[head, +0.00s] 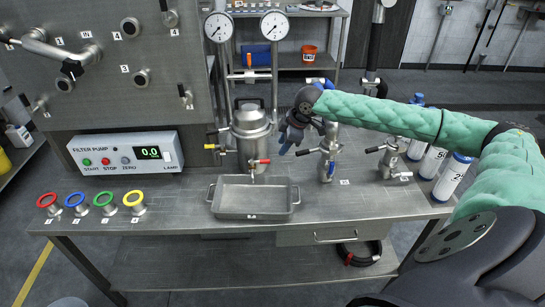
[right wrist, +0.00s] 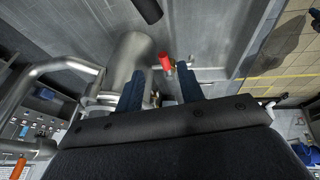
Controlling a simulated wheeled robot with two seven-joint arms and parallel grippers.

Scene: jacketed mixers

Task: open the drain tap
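A steel jacketed vessel (head: 250,135) stands behind a shallow metal tray (head: 254,195). A tap with a red handle (head: 262,161) sits low on the vessel's front, above the tray's back edge. My right gripper (head: 288,147) is just right of the vessel, pointing down and left, close to the red handle but apart from it. In the right wrist view a red handle (right wrist: 165,62) shows just beyond the gap between my blue fingers (right wrist: 159,92). The fingers are apart with nothing visibly held. My left gripper is out of view.
White bottles (head: 452,178) line the right edge. Coloured ring clamps (head: 104,204) lie at left by the filter pump box (head: 125,152).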

